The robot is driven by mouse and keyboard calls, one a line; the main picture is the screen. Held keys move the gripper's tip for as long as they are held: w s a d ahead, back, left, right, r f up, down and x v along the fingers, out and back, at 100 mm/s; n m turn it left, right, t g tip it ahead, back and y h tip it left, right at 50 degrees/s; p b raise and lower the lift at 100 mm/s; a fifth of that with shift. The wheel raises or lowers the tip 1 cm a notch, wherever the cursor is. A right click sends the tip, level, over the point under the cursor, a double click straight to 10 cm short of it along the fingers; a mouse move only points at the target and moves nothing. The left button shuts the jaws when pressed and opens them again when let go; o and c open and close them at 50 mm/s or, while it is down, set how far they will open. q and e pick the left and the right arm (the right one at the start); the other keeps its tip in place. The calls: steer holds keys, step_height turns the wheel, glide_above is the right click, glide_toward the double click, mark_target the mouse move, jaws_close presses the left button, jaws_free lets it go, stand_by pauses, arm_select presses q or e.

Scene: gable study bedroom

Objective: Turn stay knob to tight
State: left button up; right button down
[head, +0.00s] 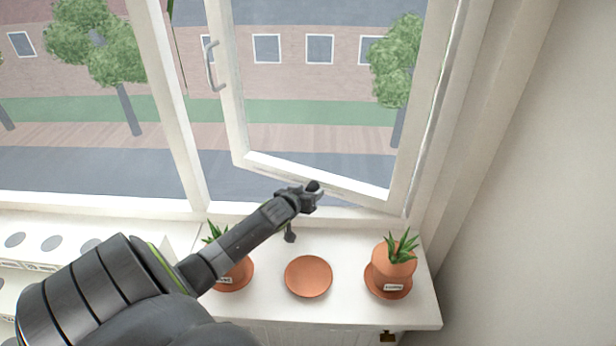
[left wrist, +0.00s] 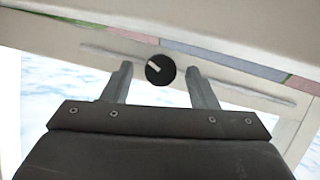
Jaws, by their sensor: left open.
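The stay knob (left wrist: 160,70) is round and black with a white pointer mark. My left gripper (head: 310,196) is at the bottom rail of the open window sash (head: 320,180). In the left wrist view its open fingers stand either side of the knob, with gaps on both sides. In the head view the dark knob (head: 313,186) shows only partly at the fingertips. My right gripper is not in view.
Below my left arm, the white sill (head: 345,250) holds an empty terracotta saucer (head: 309,277) and a potted plant (head: 394,262) on the right. Another potted plant (head: 237,275) is partly hidden behind my arm. A white wall stands at the right.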

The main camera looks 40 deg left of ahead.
arm_select(q)
steer(key=shift+w, duration=0.15)
steer(key=c, duration=1)
steer(key=shift+m+y, duration=0.4)
steer(key=shift+m, duration=0.2)
steer(key=o, duration=1)
steer(key=b+v, duration=0.1)
steer(key=v, duration=1.6)
steer(key=shift+r, duration=0.3)
